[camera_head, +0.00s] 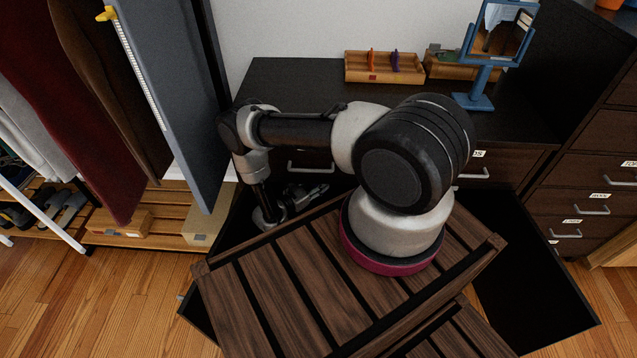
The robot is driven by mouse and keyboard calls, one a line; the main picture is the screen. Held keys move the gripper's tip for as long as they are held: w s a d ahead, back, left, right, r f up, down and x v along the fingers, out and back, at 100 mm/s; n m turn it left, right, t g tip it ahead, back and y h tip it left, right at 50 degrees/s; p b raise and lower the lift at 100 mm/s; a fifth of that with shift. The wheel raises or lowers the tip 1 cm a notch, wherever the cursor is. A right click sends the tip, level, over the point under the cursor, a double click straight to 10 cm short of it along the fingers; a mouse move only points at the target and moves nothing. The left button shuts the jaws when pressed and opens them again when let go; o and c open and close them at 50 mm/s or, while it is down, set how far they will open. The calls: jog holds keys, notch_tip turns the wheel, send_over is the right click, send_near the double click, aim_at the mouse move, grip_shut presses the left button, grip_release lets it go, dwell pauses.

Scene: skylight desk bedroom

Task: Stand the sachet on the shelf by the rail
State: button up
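I cannot make out a sachet in this view. The low slatted wooden shelf (170,236) stands at the left, below the hanging clothes and next to the white rail frame (48,222). My gripper (318,191) is low in front of the dark dresser, over or inside a black open drawer (535,265). I cannot tell which. Its fingers point to the right. They are small and dark here, so I cannot tell whether they are open or hold anything. My arm and base hide much of the drawer's inside.
A tan box (208,228) and a wooden tray (120,222) sit on the shelf. A tall grey-blue panel (172,90) stands between the clothes and dresser. The dresser top (290,85) bears a wooden organizer (384,68) and a blue mirror (492,45). Floor (90,300) is clear at front left.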

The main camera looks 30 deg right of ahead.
jog(key=shift+w+d, duration=0.15)
jog(key=shift+w, duration=0.15)
jog(key=shift+s+f, duration=0.1)
jog(key=shift+f, duration=3.2)
jog(key=o, duration=1.2)
